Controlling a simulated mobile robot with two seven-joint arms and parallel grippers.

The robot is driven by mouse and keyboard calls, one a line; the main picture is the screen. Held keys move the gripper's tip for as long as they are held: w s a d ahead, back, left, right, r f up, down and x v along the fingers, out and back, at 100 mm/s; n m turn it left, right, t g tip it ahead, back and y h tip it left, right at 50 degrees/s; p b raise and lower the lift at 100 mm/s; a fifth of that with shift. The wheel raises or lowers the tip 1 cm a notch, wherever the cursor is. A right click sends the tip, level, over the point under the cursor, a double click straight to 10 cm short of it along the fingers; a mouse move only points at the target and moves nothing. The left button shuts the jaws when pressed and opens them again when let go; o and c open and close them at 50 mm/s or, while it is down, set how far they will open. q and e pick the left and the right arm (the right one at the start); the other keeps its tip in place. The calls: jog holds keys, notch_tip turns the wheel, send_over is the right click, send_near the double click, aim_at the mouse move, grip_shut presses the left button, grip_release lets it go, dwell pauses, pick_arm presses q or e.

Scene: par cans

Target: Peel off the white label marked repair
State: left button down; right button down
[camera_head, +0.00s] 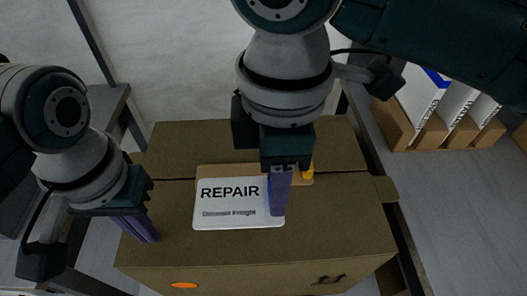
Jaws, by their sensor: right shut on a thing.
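A white label (225,211) marked REPAIR lies on the top of a brown cardboard box (330,235). A tan patch (218,171) shows behind the label's far edge. My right gripper (278,208) points down at the label's right part. Its purple fingers are shut on the label's right edge, and they hide part of that edge. My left gripper (146,232) is at the box's left edge, left of the label and apart from it. Its purple fingers look close together, and the gap between them cannot be made out.
A small yellow-orange thing (308,172) is just right of my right gripper on the box. An orange oval mark (184,285) is on the box's front. White and brown boxes (440,115) stand at the right on a grey surface. The box top right of the label is clear.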

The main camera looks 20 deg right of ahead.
dwell(0.3)
pick_arm(q)
jog(key=shift+r, duration=0.1)
notch_tip(320, 180, up, 7)
dwell(0.7)
dwell(0.4)
